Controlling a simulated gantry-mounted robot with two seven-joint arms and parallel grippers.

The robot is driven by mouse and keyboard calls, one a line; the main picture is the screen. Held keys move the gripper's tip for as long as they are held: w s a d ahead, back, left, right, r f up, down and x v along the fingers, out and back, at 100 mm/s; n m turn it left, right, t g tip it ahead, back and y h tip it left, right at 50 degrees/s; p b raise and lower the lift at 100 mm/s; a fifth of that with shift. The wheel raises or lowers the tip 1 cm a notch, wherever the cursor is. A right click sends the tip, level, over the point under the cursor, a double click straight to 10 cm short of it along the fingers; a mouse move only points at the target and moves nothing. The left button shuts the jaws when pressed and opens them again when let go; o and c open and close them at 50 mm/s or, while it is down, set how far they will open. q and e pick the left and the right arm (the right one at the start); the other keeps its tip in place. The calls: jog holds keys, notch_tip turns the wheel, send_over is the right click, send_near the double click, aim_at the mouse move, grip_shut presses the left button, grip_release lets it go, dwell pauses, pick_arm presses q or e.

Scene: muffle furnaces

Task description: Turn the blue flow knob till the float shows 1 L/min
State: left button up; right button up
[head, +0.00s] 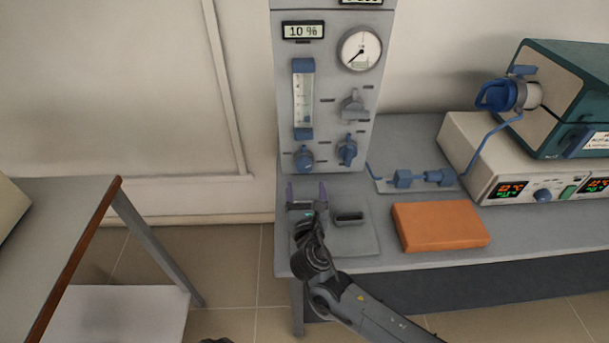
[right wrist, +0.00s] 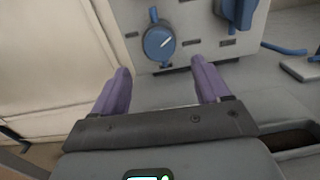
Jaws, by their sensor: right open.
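The round blue flow knob (head: 303,158) sits on the grey panel, below the blue-capped flow tube (head: 303,100). In the right wrist view the knob (right wrist: 159,43) shows a white pointer line slanting up to the right. The tube's scale is visible, but the float is too small to read. My right gripper (head: 306,192) is open and empty, just below and in front of the knob. In the right wrist view its two purple fingers (right wrist: 160,68) point toward the panel, with the knob ahead between them, not touched.
A second blue knob (head: 347,151) is close on the right, with a grey valve (head: 353,106) above it. A gauge (head: 360,49) and a 10 % display (head: 303,31) are higher up. An orange block (head: 440,226) and a furnace controller (head: 470,150) stand to the right.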

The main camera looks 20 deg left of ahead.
aim_at(304, 168)
jog(key=b+x, duration=0.1)
jog(key=x, duration=0.4)
jog(key=shift+b, duration=0.3)
jog(key=shift+w+a+b, duration=0.3)
jog(key=shift+w+b, duration=0.1)
jog(key=shift+w, duration=0.25)
jog(key=shift+w+a+r, duration=0.15)
jog(key=shift+w, duration=0.2)
